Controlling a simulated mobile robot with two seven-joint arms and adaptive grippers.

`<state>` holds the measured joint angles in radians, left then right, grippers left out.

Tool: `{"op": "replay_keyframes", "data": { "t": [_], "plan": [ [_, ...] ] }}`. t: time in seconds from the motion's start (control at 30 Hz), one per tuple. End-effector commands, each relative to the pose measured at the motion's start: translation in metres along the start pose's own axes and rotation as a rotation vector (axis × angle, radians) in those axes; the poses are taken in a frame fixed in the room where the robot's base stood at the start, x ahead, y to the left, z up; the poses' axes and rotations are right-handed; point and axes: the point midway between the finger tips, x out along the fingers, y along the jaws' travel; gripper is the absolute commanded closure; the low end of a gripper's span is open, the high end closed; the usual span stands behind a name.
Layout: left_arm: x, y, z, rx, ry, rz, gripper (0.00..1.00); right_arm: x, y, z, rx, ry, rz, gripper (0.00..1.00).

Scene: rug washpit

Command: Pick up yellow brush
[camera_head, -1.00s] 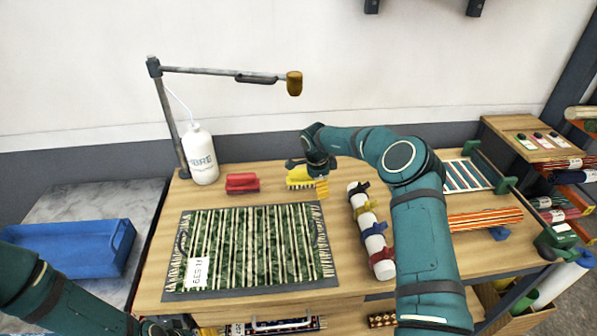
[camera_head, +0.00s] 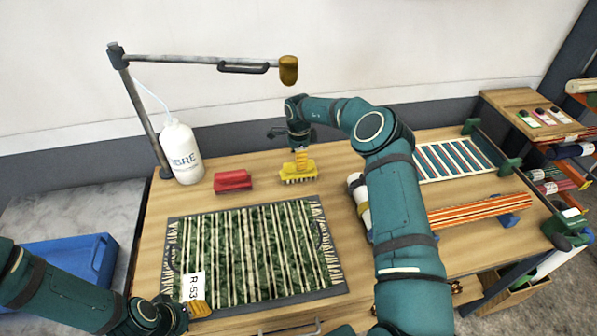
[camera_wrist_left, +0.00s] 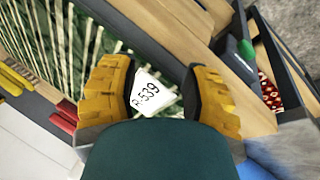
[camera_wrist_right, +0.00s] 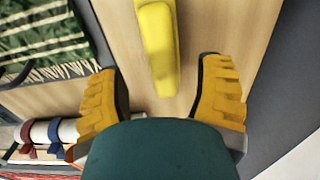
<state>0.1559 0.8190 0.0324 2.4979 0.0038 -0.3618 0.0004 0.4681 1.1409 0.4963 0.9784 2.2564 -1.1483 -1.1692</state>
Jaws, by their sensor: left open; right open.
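The yellow brush (camera_head: 299,171) lies on the wooden table, right of the red brush (camera_head: 233,180). My right gripper (camera_head: 301,157) is open just behind and above the yellow brush. In the right wrist view the yellow brush (camera_wrist_right: 158,45) points in from the top, between and beyond the two open fingers (camera_wrist_right: 165,95); nothing is held. My left gripper (camera_head: 190,312) is open and empty at the front left corner of the rug. In the left wrist view its fingers (camera_wrist_left: 163,95) stand either side of a white tag marked R-539 (camera_wrist_left: 150,94).
A green striped rug (camera_head: 255,250) covers the table's front left. A white bottle (camera_head: 182,152) and a lamp-like arm (camera_head: 200,60) stand behind it. A rolled white bundle (camera_head: 360,203) lies right, partly behind my right arm. A blue tray (camera_head: 70,258) is at left.

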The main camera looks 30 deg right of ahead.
Motion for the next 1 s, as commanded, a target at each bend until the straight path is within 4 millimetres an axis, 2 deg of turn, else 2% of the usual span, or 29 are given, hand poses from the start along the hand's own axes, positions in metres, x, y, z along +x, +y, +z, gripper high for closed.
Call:
{"op": "replay_keyframes", "data": {
  "t": [0.1, 0.23, 0.5, 0.57, 0.6, 0.7, 1.0],
  "plan": [
    [-0.002, 0.001, -0.001, 0.000, 0.001, 0.000, 0.53, 0.019, 0.000, -0.001, -0.001, 0.001, 0.003, 0.33],
    [-0.002, 0.001, -0.001, 0.000, 0.001, 0.000, 0.53, 0.035, 0.000, -0.001, 0.001, 0.001, 0.002, 0.33],
    [-0.002, 0.001, -0.001, 0.000, 0.001, 0.001, 0.53, 0.037, -0.001, -0.001, 0.001, 0.000, -0.001, 0.35],
    [-0.002, 0.001, -0.001, 0.000, 0.001, 0.001, 0.53, 0.037, -0.001, -0.001, 0.001, 0.000, 0.000, 0.56],
    [-0.002, 0.001, -0.001, 0.000, 0.001, 0.001, 0.53, 0.037, -0.001, -0.001, 0.001, 0.000, 0.000, 0.70],
    [-0.002, 0.001, -0.001, 0.000, 0.001, 0.001, 0.53, 0.037, -0.001, -0.001, 0.001, 0.001, 0.000, 1.00],
    [-0.002, 0.001, -0.001, 0.000, 0.001, 0.001, 0.53, 0.038, -0.001, -0.001, 0.001, 0.001, 0.000, 1.00]
  ]
}}
